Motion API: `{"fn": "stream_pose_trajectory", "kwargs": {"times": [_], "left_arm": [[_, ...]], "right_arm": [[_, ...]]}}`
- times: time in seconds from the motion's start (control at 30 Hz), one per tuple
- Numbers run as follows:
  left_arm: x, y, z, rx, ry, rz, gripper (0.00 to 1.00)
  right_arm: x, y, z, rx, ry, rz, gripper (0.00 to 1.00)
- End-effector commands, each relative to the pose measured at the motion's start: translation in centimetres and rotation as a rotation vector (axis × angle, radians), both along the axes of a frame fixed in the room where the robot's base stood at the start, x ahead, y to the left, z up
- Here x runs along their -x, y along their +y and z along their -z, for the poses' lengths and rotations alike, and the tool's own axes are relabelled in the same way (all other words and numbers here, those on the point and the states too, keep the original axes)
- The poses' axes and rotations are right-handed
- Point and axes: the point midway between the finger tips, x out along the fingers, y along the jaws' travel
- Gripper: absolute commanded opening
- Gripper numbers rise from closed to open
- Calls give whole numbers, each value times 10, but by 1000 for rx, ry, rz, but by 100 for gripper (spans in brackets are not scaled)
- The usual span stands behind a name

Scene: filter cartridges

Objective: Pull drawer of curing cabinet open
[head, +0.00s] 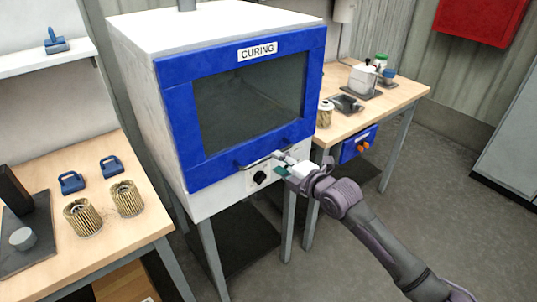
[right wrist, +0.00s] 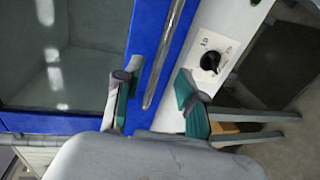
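The white curing cabinet (head: 150,75) stands at the centre of the head view, labelled CURING. Its front is a blue-framed door or drawer (head: 178,110) with a dark window, and it looks closed. A metal bar handle (head: 252,163) runs along the lower blue edge. My right gripper (head: 281,164) is at the right part of this handle. In the right wrist view the handle (right wrist: 168,55) passes between the two green-padded fingers of my right gripper (right wrist: 155,92). The fingers are apart, with gaps on both sides of the bar. My left gripper is not in view.
A black knob (head: 260,178) sits on the white panel below the handle. A wooden table (head: 150,205) with filter cartridges (head: 127,199) is at left. Another table (head: 400,95) with a blue drawer (head: 350,148) is at right. Open floor lies in front and right.

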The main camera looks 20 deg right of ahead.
Motion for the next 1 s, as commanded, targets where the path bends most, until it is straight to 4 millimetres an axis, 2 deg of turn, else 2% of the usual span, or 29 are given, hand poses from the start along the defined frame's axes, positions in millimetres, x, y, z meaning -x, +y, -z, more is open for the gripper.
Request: {"fn": "stream_pose_trajectory", "kwargs": {"times": [0.1, 0.3, 0.7, 0.77, 0.93, 1.0], "left_arm": [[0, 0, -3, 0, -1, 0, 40], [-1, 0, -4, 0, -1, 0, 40], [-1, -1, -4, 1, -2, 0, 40], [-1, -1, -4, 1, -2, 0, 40], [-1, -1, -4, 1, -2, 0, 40], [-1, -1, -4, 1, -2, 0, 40]], "right_arm": [[-23, 9, 3, -5, 0, 0, 39], [-46, 17, 9, -3, -1, -1, 39], [-52, 19, 11, -1, -1, -1, 39], [-52, 19, 11, -1, -1, -1, 31], [-52, 19, 11, -1, -1, -1, 3], [-52, 19, 11, -1, -1, -1, 0]]}}
